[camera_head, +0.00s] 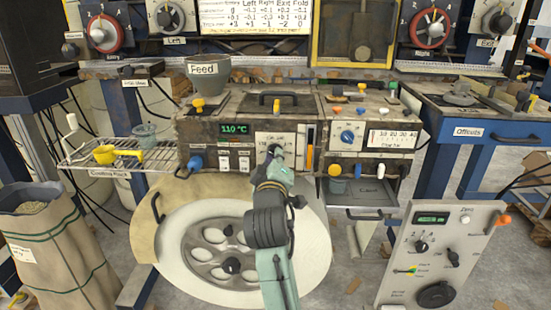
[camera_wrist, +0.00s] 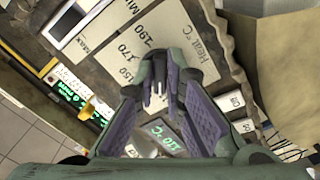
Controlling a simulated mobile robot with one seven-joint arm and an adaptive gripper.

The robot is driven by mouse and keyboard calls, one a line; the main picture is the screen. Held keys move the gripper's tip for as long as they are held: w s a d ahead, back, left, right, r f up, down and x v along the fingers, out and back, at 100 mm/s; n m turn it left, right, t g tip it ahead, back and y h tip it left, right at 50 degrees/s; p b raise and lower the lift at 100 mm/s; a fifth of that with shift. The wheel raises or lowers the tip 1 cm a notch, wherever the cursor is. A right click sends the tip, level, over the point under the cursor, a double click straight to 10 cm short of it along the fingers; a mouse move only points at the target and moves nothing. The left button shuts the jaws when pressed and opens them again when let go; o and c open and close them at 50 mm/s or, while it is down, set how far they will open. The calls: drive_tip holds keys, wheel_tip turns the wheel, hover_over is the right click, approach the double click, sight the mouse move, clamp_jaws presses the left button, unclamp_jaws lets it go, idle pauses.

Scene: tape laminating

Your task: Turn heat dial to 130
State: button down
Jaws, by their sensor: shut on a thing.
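The heat dial (camera_wrist: 157,89) sits on a pale scale plate (camera_wrist: 150,40) on the front of the brown machine. The wrist view shows part of the plate, with "Heat °C", 150, 170 and 190 readable. My gripper (camera_head: 274,150) reaches the plate from below. In the wrist view my gripper (camera_wrist: 158,85) has its two fingers closed around the dial. The fingers hide most of the dial, so I cannot tell where its pointer stands. A green display (camera_head: 235,129) left of the plate reads 110 °C; it also shows in the wrist view (camera_wrist: 166,134).
Several small switches (camera_head: 234,159) sit under the display. A blue dial (camera_head: 347,137) and a meter (camera_head: 392,138) are to the right. A blue lever (camera_head: 195,163) sticks out at left. A grey control box (camera_head: 440,258) stands lower right.

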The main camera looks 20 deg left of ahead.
drive_tip(key=m+p, duration=0.1)
drive_tip(key=m, duration=0.5)
drive_tip(key=shift+f+m, duration=0.1)
drive_tip(key=shift+m, duration=0.2)
idle(0.4)
drive_tip(key=c, duration=1.7)
unclamp_jaws()
drive_tip(key=shift+s, duration=0.1)
drive_tip(key=v, duration=0.7)
drive_tip(key=shift+s, duration=0.2)
